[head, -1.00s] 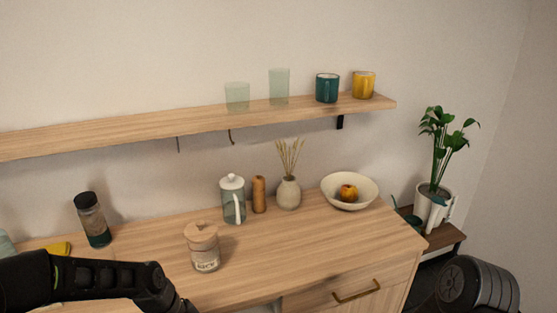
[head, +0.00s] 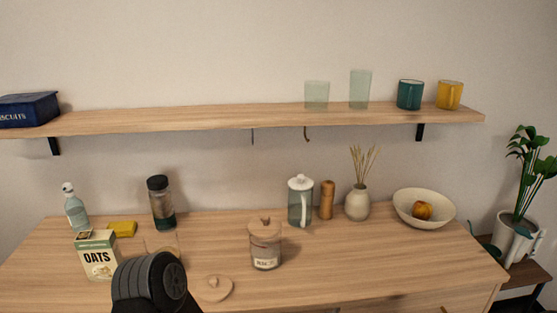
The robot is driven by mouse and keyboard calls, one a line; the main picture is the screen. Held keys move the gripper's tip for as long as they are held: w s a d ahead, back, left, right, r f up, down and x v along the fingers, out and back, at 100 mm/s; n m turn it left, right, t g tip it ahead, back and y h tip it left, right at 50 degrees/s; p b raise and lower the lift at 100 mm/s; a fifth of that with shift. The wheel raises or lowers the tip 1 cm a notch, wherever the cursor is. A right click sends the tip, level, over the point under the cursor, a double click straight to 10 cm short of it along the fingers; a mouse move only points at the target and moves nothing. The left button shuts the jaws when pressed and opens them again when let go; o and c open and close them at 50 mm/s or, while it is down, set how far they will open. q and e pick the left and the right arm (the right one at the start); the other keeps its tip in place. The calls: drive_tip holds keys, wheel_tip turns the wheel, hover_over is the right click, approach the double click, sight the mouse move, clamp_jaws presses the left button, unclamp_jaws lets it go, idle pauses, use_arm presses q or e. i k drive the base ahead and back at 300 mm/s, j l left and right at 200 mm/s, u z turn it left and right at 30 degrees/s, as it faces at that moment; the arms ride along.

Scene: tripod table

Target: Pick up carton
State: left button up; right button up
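The carton (head: 98,256) is a cream and green box marked OATS. It stands upright on the left part of the wooden counter (head: 355,265) in the head view. A black rounded part of my arm rises from the bottom edge just right of the carton and appears close to its lower right side. I cannot tell whether they touch. Neither of my grippers shows in this view.
A soap bottle (head: 75,208), yellow sponge (head: 122,228) and dark-based jar (head: 161,203) stand behind the carton. A clear glass (head: 163,246), wooden lid (head: 214,288) and lidded jar (head: 265,245) are to its right. A shelf (head: 230,120) runs above. The counter's right front is clear.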

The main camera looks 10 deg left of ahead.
sight(100, 255)
drive_tip(key=j+u, duration=0.15)
drive_tip(key=u, duration=1.5)
